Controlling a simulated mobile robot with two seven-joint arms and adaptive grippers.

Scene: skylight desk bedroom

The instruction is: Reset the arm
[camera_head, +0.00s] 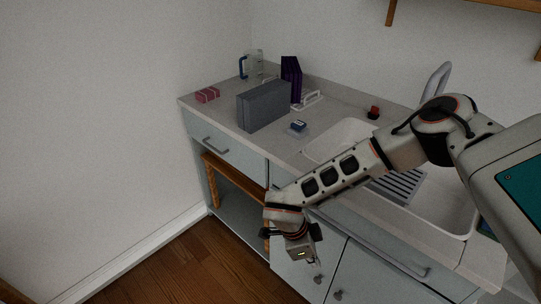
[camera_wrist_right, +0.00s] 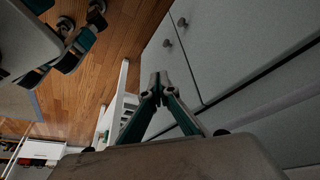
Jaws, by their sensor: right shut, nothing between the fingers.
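My right arm reaches in from the right of the head view, in front of the sink counter. My right gripper (camera_head: 300,252) hangs low in front of the cabinet doors, pointing down. In the right wrist view my right gripper (camera_wrist_right: 160,92) has its fingertips together, with nothing between them. My left gripper is in neither view.
The counter (camera_head: 230,82) holds a grey box (camera_head: 264,107), a dark purple item (camera_head: 291,78), a glass jug (camera_head: 253,64), a pink item (camera_head: 207,95) and a small blue item (camera_head: 298,126). The sink (camera_head: 345,137) lies partly behind my arm. Wooden floor (camera_head: 190,265) is clear at lower left.

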